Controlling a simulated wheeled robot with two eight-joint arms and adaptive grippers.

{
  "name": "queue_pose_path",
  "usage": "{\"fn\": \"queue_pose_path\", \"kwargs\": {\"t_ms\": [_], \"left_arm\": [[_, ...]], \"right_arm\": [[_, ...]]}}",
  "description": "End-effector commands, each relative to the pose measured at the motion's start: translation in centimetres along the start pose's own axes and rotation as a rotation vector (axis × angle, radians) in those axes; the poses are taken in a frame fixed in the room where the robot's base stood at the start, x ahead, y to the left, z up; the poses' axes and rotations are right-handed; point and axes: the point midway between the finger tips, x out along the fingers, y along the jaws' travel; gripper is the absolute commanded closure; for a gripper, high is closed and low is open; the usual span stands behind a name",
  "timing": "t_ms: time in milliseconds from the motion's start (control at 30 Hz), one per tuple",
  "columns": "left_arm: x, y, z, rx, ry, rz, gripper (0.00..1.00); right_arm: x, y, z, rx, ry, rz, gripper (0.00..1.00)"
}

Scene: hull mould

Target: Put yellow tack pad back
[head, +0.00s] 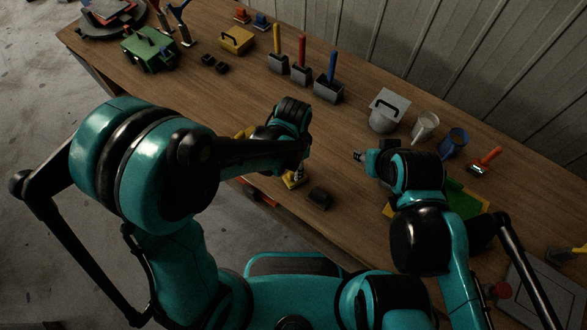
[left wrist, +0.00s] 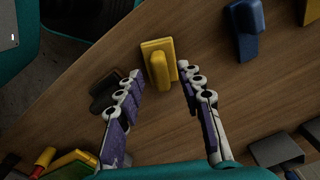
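The yellow tack pad (left wrist: 158,63), a flat plate with a raised block handle, lies on the wooden table in the left wrist view. It also shows small in the head view (head: 293,180), partly covered by my arm. My left gripper (left wrist: 161,72) is open above it. Its two fingertips are on either side of the handle in the picture, and I see no contact. In the head view my left gripper (head: 301,158) is mostly hidden by its arm. My right gripper (head: 361,155) hovers over the table to the right; its fingers are too small to judge.
A black block (head: 320,198) lies close by, near the table's front edge. A blue pad (left wrist: 243,28) lies on the other side. Mid-table wood is clear.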

Motion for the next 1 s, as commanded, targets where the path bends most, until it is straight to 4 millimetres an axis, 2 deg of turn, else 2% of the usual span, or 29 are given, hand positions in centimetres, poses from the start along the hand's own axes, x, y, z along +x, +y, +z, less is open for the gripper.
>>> {"fn": "queue_pose_path", "kwargs": {"t_ms": [33,100,300,433,667,767,833,1000], "left_arm": [[-1.7,0.0,0.0,0.0,0.0,0.0,0.63],[-3.3,0.0,0.0,0.0,0.0,0.0,0.63],[-6.9,0.0,0.0,0.0,0.0,0.0,0.63],[-8.1,0.0,0.0,0.0,0.0,0.0,0.63],[-8.7,-0.1,0.2,-0.011,0.005,-0.003,0.63],[-9.8,-0.8,1.3,-0.071,0.035,-0.023,0.63],[-11.1,-1.5,2.7,-0.153,0.075,-0.049,0.63],[-14.9,-3.5,7.8,-0.44,0.227,-0.142,0.63]], "right_arm": [[-0.7,0.0,-0.5,0.0,0.0,0.0,0.63],[-1.2,0.0,-0.8,0.0,0.0,0.0,0.63],[-2.1,0.0,-1.5,0.0,0.0,0.0,0.63],[-2.4,0.0,-1.7,0.0,0.0,0.0,0.63],[-2.4,0.0,-1.7,0.0,0.0,0.0,0.63],[-2.4,0.0,-1.7,0.0,0.0,0.0,0.63],[-2.4,0.0,-1.7,0.0,0.0,0.0,0.63],[-2.4,0.0,-1.7,0.0,0.0,0.0,0.63]]}}
